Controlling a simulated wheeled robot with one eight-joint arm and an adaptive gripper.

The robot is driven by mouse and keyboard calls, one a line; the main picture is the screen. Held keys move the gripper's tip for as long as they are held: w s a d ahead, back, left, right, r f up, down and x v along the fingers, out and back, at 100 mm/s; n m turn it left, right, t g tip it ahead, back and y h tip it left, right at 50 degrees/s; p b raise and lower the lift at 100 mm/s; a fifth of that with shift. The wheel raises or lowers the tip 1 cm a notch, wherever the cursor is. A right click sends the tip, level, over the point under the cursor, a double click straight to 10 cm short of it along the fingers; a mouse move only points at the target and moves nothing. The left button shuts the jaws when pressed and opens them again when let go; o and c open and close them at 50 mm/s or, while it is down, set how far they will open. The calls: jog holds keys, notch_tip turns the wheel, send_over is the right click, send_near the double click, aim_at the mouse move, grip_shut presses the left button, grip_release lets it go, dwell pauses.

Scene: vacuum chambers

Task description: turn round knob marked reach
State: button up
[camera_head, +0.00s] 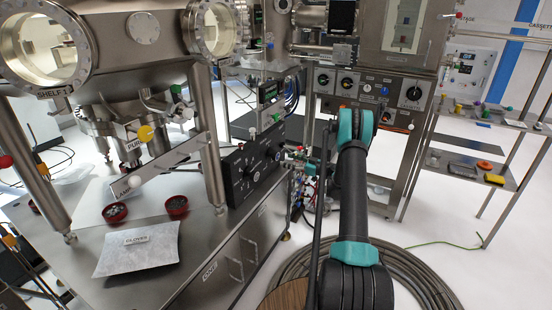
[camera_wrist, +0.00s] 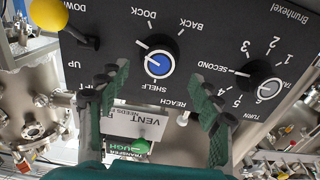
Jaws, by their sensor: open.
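In the wrist view, which shows the panel upside down, a round black knob with a blue cap (camera_wrist: 158,62) sits on a black panel (camera_wrist: 215,50). The word REACH (camera_wrist: 172,101) is printed on its lower side, and DOCK, BACK and SHELF stand around it. I see no clear contact with the knob.
A second black knob with a white cap (camera_wrist: 268,88), ringed by numbers, is to the right. A yellow ball lever (camera_wrist: 48,14) is at upper left. White tags (camera_wrist: 140,122) hang between my fingers. In the head view, a steel table (camera_head: 85,215) stands at left and shelves (camera_head: 470,165) at right.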

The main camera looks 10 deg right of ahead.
aim_at(278, 157)
jog(key=x, duration=0.7)
jog(key=shift+w+a, duration=0.1)
jog(key=shift+w, duration=0.05)
jog(key=shift+c, duration=0.2)
jog(key=c, duration=1.1)
jog(key=shift+c, duration=0.2)
jog(key=shift+m, duration=0.4)
jog(key=m, duration=0.3)
jog(key=shift+m, duration=2)
